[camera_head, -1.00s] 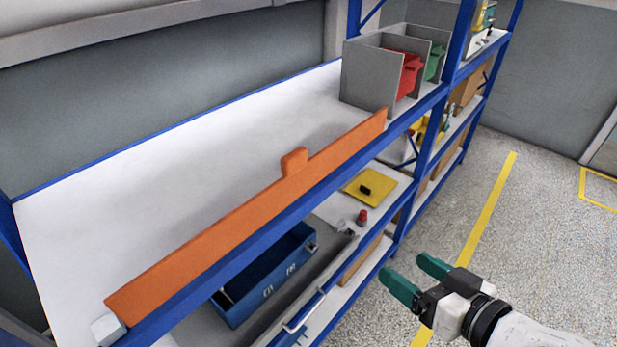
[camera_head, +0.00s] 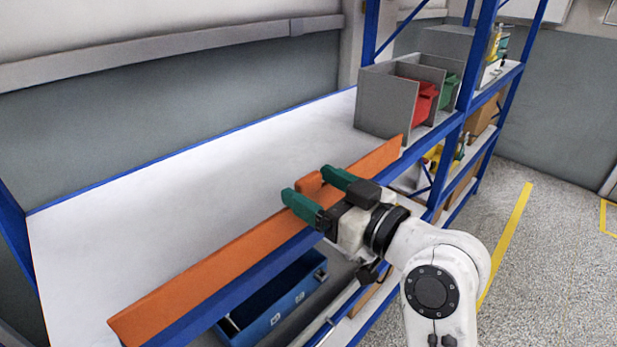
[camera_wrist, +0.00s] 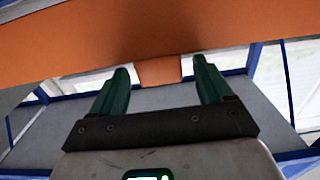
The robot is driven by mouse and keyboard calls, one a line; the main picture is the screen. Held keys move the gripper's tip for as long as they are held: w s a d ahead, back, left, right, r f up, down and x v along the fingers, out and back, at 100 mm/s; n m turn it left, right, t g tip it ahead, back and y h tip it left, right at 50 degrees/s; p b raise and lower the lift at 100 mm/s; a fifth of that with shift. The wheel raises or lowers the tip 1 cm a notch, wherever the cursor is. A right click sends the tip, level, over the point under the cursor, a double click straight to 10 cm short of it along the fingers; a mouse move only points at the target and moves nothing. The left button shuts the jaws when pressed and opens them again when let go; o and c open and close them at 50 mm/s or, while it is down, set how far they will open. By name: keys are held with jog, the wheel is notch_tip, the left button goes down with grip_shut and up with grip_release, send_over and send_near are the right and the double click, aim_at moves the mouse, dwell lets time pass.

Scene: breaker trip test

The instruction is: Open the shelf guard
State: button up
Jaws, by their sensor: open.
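The orange shelf guard (camera_head: 215,284) stands upright along the front edge of the white shelf. Its raised tab (camera_head: 309,182) sticks up near the guard's middle right. My gripper (camera_head: 312,188) is open, with one green finger on each side of the tab in the head view. In the wrist view the guard (camera_wrist: 60,45) spans the top, and its tab (camera_wrist: 158,71) lies between the open fingers of my gripper (camera_wrist: 158,82), near their tips. I cannot tell whether either finger touches the tab.
A grey divided bin (camera_head: 378,103) with a red box (camera_head: 424,102) and a green box (camera_head: 449,92) stands at the shelf's far right end. A blue crate (camera_head: 275,305) sits below the guard. The white shelf top (camera_head: 190,190) behind the guard is bare.

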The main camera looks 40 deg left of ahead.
jog(key=shift+w+a, duration=0.1)
jog(key=shift+a, duration=0.95)
jog(key=c, duration=1.4)
jog(key=shift+d+f, duration=0.1)
jog(key=shift+f+b, duration=0.1)
jog(key=shift+b, duration=0.3)
